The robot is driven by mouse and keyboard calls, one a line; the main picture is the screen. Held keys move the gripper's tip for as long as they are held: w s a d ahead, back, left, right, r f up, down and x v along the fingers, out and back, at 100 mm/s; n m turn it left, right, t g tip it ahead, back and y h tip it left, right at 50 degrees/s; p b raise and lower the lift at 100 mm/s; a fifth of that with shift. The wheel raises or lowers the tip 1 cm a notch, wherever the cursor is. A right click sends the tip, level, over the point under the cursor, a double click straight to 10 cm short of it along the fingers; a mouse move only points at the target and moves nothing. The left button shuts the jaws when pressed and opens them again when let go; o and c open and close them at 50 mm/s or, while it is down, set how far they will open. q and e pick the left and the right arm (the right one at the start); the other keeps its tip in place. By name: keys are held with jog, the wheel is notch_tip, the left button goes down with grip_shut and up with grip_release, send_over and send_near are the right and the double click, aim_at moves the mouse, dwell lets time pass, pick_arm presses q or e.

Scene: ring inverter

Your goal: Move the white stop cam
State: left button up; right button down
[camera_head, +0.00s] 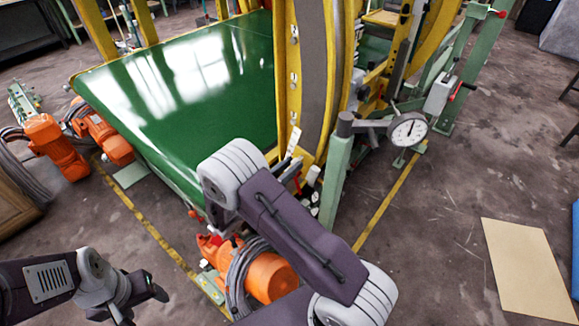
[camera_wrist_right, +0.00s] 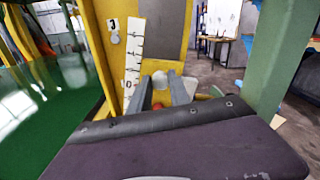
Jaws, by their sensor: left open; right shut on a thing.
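A small white part, which looks like the white stop cam (camera_wrist_right: 160,78), shows between the fingertips of my right gripper (camera_wrist_right: 166,84) in the right wrist view. The gripper's two grey fingers are shut on it, in front of the yellow frame. In the head view my right arm covers most of this gripper, and a small white piece (camera_head: 313,174) shows just right of the wrist at the foot of the yellow ring. My left gripper (camera_head: 145,305) is open and empty at the lower left, over the floor and far from the ring.
A yellow ring frame (camera_head: 283,70) stands beside a green glossy table (camera_head: 190,90). A green post (camera_head: 336,175) and a dial gauge (camera_head: 408,130) stand close right of my right arm. Orange motors (camera_head: 268,275) lie low in front. A numbered scale (camera_wrist_right: 136,50) is beside the fingers.

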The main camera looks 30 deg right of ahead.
jog(key=c, duration=1.2)
grip_release()
jog(key=shift+f, duration=0.1)
jog(key=v, duration=0.9)
jog(key=shift+b, duration=0.3)
